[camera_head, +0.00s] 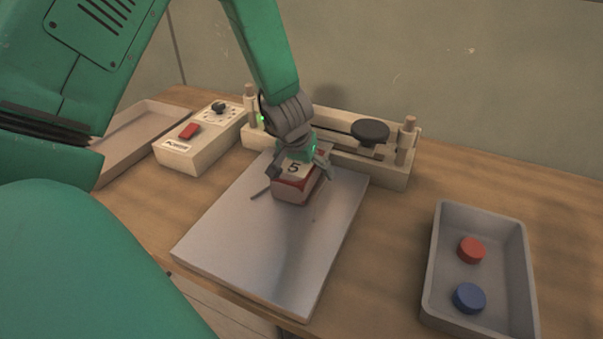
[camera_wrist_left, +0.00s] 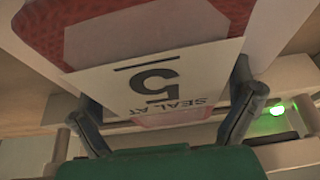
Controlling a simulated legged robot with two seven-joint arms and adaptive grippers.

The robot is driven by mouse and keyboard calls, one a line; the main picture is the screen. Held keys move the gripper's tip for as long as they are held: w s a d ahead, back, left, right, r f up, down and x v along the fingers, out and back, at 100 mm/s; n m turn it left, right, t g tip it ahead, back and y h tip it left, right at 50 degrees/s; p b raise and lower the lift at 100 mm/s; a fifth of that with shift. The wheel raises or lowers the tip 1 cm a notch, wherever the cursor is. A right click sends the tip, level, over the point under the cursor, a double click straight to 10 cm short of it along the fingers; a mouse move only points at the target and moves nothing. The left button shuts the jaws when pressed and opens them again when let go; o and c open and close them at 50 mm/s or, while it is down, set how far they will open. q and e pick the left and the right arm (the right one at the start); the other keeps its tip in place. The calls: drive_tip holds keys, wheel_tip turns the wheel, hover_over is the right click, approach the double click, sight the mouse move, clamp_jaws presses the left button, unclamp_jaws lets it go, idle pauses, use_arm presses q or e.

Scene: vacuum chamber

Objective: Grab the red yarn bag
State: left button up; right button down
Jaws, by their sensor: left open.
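The red yarn bag (camera_head: 297,191) lies on the grey board, with a white label reading "5" on it. In the left wrist view the bag (camera_wrist_left: 250,14) shows red knit texture through a clear wrapping, and its label (camera_wrist_left: 155,78) also reads "SEAL AT". My left gripper (camera_head: 300,173) is open just over the bag, with one finger on each side. In the left wrist view its fingers (camera_wrist_left: 168,112) stand apart at either side of the label. I cannot tell whether they touch the bag. My right gripper is not in view.
The grey board (camera_head: 235,235) lies on the wooden table. Behind it stands a sealer-like device (camera_head: 385,165) with a dark knob. A control box (camera_head: 200,140) with a red switch and an empty tray (camera_head: 125,150) are left. A grey bin (camera_head: 433,255) at right holds red and blue discs.

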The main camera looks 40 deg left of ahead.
use_arm(q)
drive_tip(key=shift+d+r, duration=0.1)
drive_tip(key=shift+d, duration=0.05)
drive_tip(key=shift+c, duration=0.8)
drive_tip(key=shift+s, duration=0.1)
drive_tip(key=c, duration=0.7)
drive_tip(key=shift+a, duration=0.25)
drive_tip(key=c, duration=0.5)
drive_tip(key=shift+a, duration=0.3)
drive_tip(key=shift+c, duration=0.6)
drive_tip(key=shift+d, duration=0.2)
